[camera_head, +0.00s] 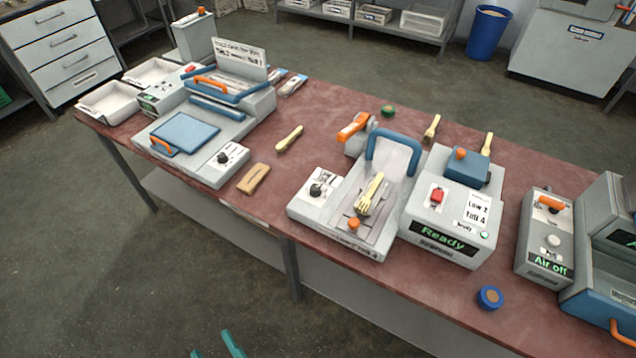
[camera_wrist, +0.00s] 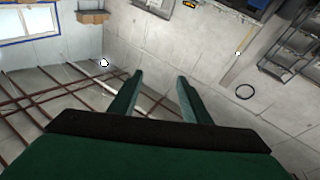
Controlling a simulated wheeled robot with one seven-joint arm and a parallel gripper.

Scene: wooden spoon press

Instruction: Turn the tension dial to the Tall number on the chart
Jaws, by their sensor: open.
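A black dial (camera_head: 317,189) sits on a white marked panel at the left of the central press (camera_head: 335,225); its setting is too small to read. A white chart (camera_head: 477,210) on the grey box to the right reads "Low 2" and "Tall 4". A wooden utensil (camera_head: 370,195) lies on the press bed below a raised blue handle. Another black dial (camera_head: 222,157) is on the left machine; I cannot tell which is the tension dial. My gripper (camera_head: 214,348) shows at the bottom edge, well away from the table. In the wrist view it is open and empty (camera_wrist: 160,78).
The reddish table (camera_head: 300,115) also holds a box with a "Ready" screen (camera_head: 440,238), an "Air off" unit (camera_head: 548,262), a blue round piece (camera_head: 489,297) and a wooden piece (camera_head: 253,178). The floor (camera_head: 130,270) before the table is clear.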

